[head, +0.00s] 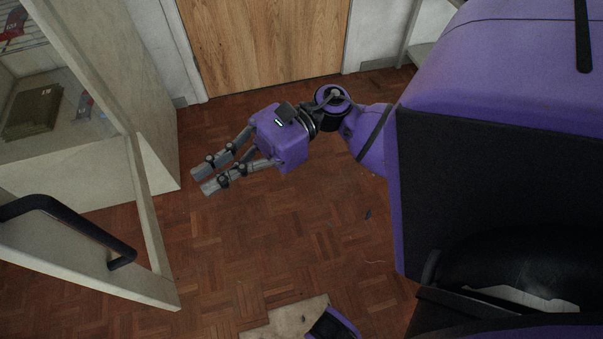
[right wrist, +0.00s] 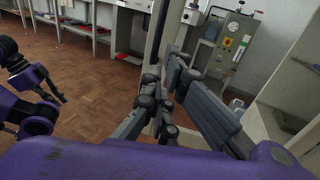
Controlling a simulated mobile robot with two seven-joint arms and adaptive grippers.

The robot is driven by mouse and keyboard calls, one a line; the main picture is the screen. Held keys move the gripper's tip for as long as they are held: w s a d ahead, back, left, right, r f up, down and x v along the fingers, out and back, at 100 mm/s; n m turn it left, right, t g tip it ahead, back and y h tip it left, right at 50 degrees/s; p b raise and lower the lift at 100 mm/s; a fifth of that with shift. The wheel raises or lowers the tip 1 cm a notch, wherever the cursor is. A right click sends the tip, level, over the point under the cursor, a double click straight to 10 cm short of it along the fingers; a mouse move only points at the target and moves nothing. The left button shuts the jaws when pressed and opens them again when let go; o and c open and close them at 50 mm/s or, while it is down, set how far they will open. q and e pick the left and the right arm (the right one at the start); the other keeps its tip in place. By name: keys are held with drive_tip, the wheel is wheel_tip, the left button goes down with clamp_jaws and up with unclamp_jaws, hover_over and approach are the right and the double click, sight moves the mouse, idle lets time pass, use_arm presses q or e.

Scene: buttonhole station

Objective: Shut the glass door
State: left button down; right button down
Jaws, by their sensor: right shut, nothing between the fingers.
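The glass door (head: 155,225) has a pale frame and stands open at the left of the head view, swung out from the pale cabinet (head: 155,150). Its dark bar handle (head: 70,215) faces up in the picture's lower left. My right gripper (head: 203,180) is shut and empty, above the floor just right of the door frame; a gap shows between them in the picture. In the right wrist view, the fingers of my right gripper (right wrist: 172,105) fill the middle, with a pale upright post behind them. My left gripper (right wrist: 52,88) shows at the left there; its finger opening is unclear.
A wooden door (head: 265,45) is in the far wall. Shelves inside the cabinet hold a dark flat item (head: 33,112). Parquet floor (head: 270,240) is open below my right arm. In the right wrist view, benches (right wrist: 75,25) and a grey machine (right wrist: 230,45) stand behind.

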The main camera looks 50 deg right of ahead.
drive_tip(key=x, duration=1.3)
drive_tip(key=shift+s+r, duration=0.2)
